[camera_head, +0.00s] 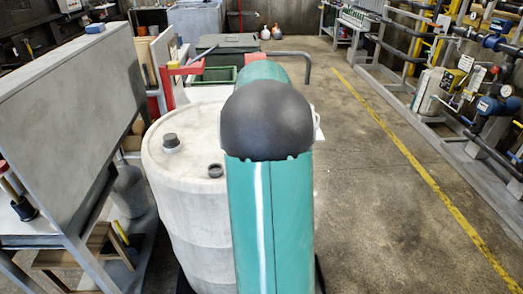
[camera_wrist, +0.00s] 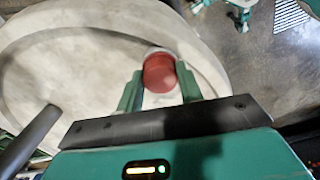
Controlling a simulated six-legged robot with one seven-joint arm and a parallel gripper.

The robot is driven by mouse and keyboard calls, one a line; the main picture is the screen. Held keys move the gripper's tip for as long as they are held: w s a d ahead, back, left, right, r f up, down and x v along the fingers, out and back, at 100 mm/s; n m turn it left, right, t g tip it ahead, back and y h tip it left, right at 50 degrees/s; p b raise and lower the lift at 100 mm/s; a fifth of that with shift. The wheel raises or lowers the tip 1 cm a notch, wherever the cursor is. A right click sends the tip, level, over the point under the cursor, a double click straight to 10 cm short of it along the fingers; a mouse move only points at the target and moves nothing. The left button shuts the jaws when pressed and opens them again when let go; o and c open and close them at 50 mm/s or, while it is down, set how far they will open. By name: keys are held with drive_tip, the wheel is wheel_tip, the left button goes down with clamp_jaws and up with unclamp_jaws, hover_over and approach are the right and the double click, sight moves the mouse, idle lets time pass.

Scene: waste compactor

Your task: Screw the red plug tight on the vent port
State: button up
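The red plug (camera_wrist: 159,75) shows in the wrist view, over the pale top of the drum (camera_wrist: 60,62). My gripper (camera_wrist: 160,82) has one finger on each side of the plug and appears shut on it. A pale rim shows at the plug's far edge; I cannot tell whether it is the vent port or how far the plug is seated. In the head view the white drum (camera_head: 185,210) stands upright, with a dark grey cap (camera_head: 171,143) and a smaller dark fitting (camera_head: 215,170) on top. My arm hides the plug, the gripper and part of the drum there.
A grey metal panel or bench (camera_head: 70,100) stands close on the left, with a wooden stool (camera_head: 85,250) below. A green bin (camera_head: 220,75) is behind the drum. Pipework and gauges (camera_head: 485,105) line the right wall. The floor by the yellow line (camera_head: 400,150) is clear.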

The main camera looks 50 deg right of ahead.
drive_tip(key=c, duration=0.5)
drive_tip(key=m, duration=0.6)
drive_tip(key=shift+m, duration=0.3)
drive_tip(key=shift+c, duration=0.2)
drive_tip(key=o, duration=1.1)
drive_tip(key=shift+o, duration=0.2)
drive_tip(key=shift+c, duration=0.3)
drive_tip(key=shift+r, duration=3.5)
